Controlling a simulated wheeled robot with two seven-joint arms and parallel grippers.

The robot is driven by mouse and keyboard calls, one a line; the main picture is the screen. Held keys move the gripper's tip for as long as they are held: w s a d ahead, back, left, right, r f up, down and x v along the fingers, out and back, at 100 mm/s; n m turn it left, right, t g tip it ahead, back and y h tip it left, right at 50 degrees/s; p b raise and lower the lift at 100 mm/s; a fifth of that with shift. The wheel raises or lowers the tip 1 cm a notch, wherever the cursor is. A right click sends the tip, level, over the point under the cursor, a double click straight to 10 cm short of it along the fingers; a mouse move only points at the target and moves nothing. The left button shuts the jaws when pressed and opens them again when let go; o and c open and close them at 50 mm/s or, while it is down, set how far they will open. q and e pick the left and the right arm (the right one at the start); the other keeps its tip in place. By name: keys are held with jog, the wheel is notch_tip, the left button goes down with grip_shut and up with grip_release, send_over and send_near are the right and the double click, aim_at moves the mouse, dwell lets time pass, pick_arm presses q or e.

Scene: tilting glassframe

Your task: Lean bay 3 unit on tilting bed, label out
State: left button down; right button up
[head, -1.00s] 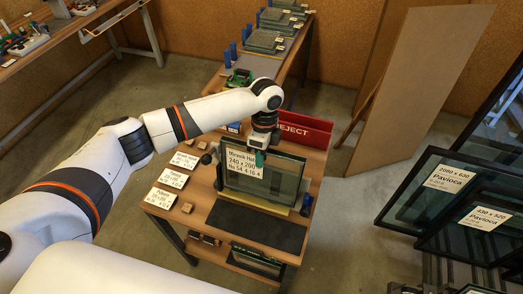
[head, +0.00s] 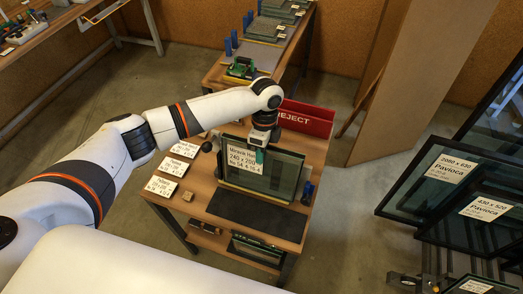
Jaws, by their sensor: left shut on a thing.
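A small glass unit (head: 280,175) with a dark frame stands nearly upright at the back of the wooden table (head: 300,232), above a dark mat (head: 257,208). Its white label (head: 243,158), reading 240 x 200, faces me. My left gripper (head: 262,149) reaches down from above and is shut on the unit's top edge. The unit's lower edge is at a yellowish strip behind the mat; I cannot tell whether it touches. Whether this is the bay 3 unit cannot be read. My right gripper is not in view.
A red REJECT bin (head: 305,118) stands behind the unit. Several white cards (head: 172,166) lie at the table's left. Large Pavioca panes (head: 432,185) lean at the right. A brown board (head: 410,80) stands behind. Another table (head: 240,65) with glass stacks lies beyond.

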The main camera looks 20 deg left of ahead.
pick_arm(q)
jog(key=shift+f, duration=0.35)
dwell(0.7)
jog(key=c, duration=1.4)
grip_release()
jog(key=shift+s, duration=0.1)
jog(key=shift+o, duration=1.2)
jog(key=shift+s, duration=0.1)
